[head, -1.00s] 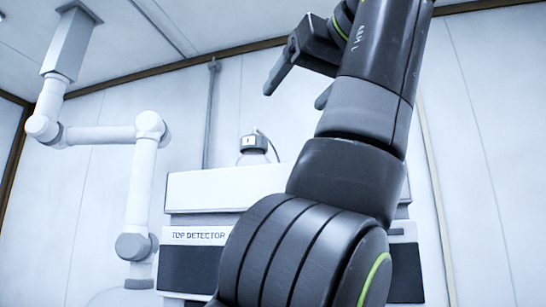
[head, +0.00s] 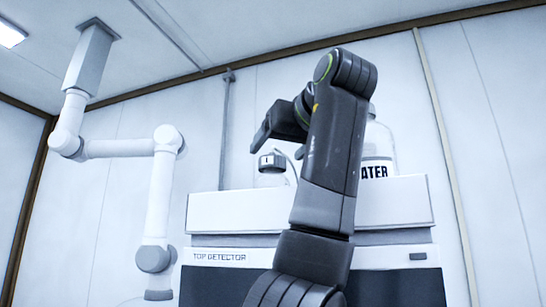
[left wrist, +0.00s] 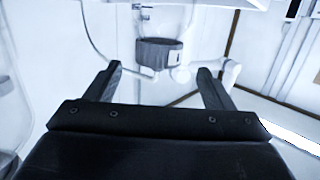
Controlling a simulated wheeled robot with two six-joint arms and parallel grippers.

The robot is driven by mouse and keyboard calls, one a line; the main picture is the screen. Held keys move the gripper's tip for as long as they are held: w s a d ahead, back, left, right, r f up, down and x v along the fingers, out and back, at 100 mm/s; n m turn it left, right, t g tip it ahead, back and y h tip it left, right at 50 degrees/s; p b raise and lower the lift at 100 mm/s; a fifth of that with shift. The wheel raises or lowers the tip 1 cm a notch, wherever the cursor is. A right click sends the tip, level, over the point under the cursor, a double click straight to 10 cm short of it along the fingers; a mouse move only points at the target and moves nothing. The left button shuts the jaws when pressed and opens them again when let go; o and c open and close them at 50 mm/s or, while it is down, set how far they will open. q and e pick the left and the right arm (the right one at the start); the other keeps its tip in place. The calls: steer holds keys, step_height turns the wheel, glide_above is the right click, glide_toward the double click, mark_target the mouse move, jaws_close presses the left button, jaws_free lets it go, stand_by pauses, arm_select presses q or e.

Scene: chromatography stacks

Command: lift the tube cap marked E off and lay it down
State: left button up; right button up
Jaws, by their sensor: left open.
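A capped clear bottle (head: 267,181) stands on top of the white detector unit (head: 245,211). Its grey cap (head: 272,161) has a thin tube curving off to the right and a small mark too small to read surely. My left gripper (head: 279,148) is just above this cap, with its far finger partly hidden by my arm. In the left wrist view, a dark ribbed cap (left wrist: 158,52) lies just beyond and between the two open fingers of my left gripper (left wrist: 160,70), and nothing is held. My right gripper is not in view.
A large clear bottle (head: 379,145) labelled "ATER", partly hidden by my arm, stands at the right on the same unit. A white jointed duct arm (head: 160,200) hangs from the ceiling at the left. A thin post (head: 225,130) runs up the back wall.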

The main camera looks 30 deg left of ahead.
mark_target(274, 157)
arm_select(q)
steer(key=p+x, duration=0.1)
steer(key=x, duration=0.2)
steer(key=shift+w+a, duration=0.3)
steer(key=shift+w+a+f, duration=0.15)
steer(key=shift+w+a, duration=0.1)
steer(key=shift+a, duration=0.15)
steer(key=shift+s+d, duration=0.15)
steer(key=shift+d, duration=0.05)
steer(key=shift+c, duration=0.3)
steer(key=shift+s+d, duration=0.1)
steer(key=shift+d, duration=0.05)
steer(key=shift+c, duration=1.2)
steer(key=c, duration=0.7)
steer(key=shift+c, duration=0.3)
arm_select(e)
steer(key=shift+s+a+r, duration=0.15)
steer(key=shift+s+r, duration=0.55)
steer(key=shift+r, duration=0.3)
